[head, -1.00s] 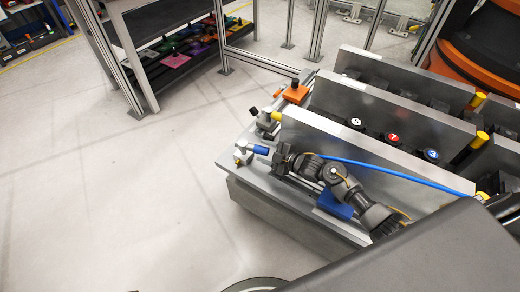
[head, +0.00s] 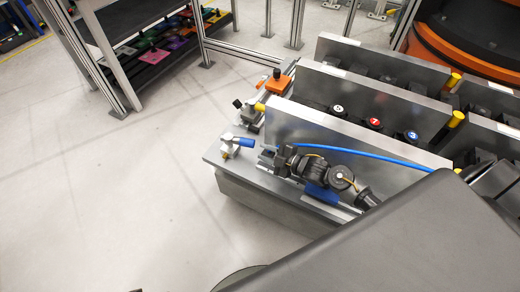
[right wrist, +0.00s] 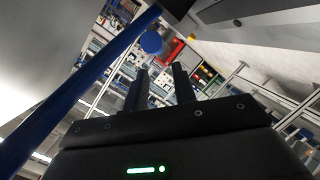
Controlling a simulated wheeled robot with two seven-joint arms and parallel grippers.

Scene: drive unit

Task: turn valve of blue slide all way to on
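The blue slide's valve (head: 228,146) sits at the near left corner of the metal unit. Its blue lever (head: 244,142) points right, toward my right gripper. A blue block (head: 322,193) shows on the slide below my arm. My right gripper (head: 267,158) is just right of the lever, apparently apart from it. In the right wrist view its two fingers (right wrist: 160,88) are spread with nothing between them. A round blue end (right wrist: 152,42), possibly the lever's, shows beyond the fingertips. My left gripper is out of view.
A blue hose (head: 370,155) runs behind my right arm and shows large in the right wrist view (right wrist: 75,95). Upright metal plates (head: 350,130) stand behind it. Another valve with a yellow handle (head: 260,107) is farther back. Open floor (head: 100,200) lies left.

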